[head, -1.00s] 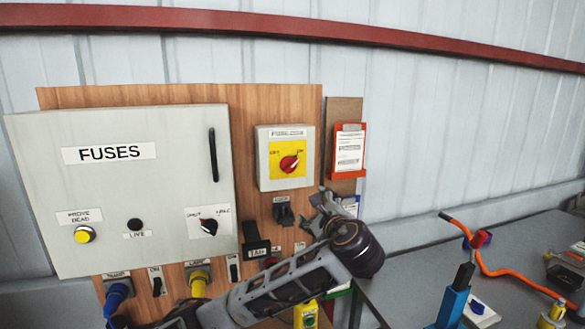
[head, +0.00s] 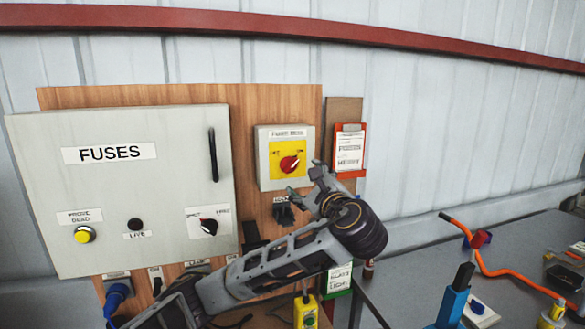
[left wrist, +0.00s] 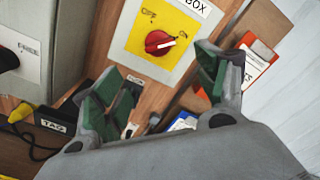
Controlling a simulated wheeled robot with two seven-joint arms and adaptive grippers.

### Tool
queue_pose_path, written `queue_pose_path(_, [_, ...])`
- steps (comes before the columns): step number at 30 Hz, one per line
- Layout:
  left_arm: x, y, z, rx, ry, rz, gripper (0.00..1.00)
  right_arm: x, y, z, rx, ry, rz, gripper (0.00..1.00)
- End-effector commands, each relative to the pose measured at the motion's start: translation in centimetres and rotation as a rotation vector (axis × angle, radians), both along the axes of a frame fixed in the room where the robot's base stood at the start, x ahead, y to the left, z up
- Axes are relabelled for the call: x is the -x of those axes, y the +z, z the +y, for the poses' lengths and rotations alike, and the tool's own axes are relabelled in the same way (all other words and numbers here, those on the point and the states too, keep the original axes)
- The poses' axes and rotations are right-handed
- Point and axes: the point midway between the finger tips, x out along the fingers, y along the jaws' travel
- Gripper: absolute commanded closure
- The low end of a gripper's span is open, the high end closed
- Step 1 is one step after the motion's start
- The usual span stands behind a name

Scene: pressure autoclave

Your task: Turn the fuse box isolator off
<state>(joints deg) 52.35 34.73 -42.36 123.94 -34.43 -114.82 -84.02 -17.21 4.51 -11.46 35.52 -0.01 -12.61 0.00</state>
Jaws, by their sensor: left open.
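The fuse box isolator is a grey box (head: 264,180) with a yellow plate and a red rotary knob (head: 289,163), on the wooden board right of the fuse cabinet. The knob's white pointer aims up and right, toward the right-hand mark. In the left wrist view the red knob (left wrist: 158,42) lies beyond the fingertips, near the top centre. My left gripper (head: 303,182) is just below and right of the isolator box, apart from the knob. Its green-padded fingers (left wrist: 160,82) are open and empty. My right gripper is not in view.
The grey FUSES cabinet (head: 110,215) with a black handle fills the left. An orange document holder (head: 349,152) hangs right of the isolator. A small black switch (head: 283,212) sits below it. A grey bench (head: 420,250) with tools stands at right.

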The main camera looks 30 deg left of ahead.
Motion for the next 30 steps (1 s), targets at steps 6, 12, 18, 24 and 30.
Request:
queue_pose_path(6, [-0.9,0.1,1.1,-0.002,0.004,0.001,0.27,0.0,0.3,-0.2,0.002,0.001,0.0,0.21])
queue_pose_path(12, [-2.3,0.1,2.8,-0.001,0.005,0.002,0.27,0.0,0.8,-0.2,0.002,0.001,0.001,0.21])
queue_pose_path(18, [-4.0,0.1,4.8,0.0,0.004,0.002,0.27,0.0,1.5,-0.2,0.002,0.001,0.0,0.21])
queue_pose_path(24, [-5.7,0.1,6.9,0.0,0.004,0.002,0.27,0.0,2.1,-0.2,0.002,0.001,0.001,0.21])
queue_pose_path(30, [-7.3,0.1,8.8,0.0,0.004,0.003,0.27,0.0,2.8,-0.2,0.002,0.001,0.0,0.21])
